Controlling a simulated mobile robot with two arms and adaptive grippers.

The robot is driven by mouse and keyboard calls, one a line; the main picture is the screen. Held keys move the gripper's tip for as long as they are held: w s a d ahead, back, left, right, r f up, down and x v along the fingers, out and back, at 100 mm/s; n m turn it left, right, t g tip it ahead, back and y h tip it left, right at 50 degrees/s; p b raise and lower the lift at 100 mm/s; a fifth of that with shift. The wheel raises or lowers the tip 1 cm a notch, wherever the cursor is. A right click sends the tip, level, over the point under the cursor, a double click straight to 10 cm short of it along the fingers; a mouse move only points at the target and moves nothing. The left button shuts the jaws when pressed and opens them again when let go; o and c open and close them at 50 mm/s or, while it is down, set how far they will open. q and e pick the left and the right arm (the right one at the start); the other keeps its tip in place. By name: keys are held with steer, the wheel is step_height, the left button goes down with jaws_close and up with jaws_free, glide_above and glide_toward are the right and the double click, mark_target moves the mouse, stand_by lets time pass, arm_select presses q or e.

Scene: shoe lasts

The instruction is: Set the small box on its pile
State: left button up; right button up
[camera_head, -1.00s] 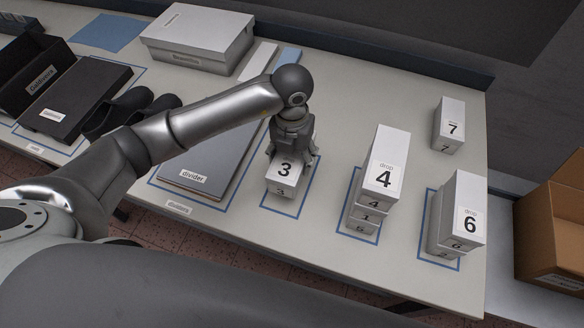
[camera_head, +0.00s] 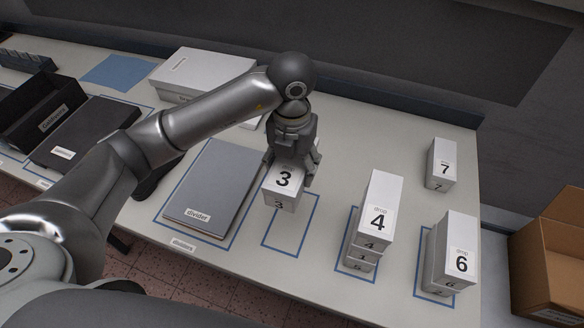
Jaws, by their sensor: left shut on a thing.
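A small white box marked 3 (camera_head: 282,187) is held from above by my left gripper (camera_head: 293,162), shut on it. The box appears raised above the table, over the far end of an empty blue outline (camera_head: 288,246). To the right, a pile of white boxes has one marked 4 (camera_head: 378,210) on top. Farther right, another pile has a box marked 6 (camera_head: 456,250) on top. A box marked 7 (camera_head: 442,164) stands alone behind them. My right gripper is not in view.
A grey divider stack (camera_head: 214,188) lies left of the held box. A large white shoebox (camera_head: 203,72) stands at the back. Black boxes (camera_head: 82,132) are at the left. A brown carton (camera_head: 552,262) stands beyond the table's right end. Bare table lies between the piles.

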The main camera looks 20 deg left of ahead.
mark_target(292, 161)
arm_select(q)
step_height(292, 161, up, 6)
steer(key=p, duration=0.3)
steer(key=shift+r, duration=0.25)
stand_by(0.4)
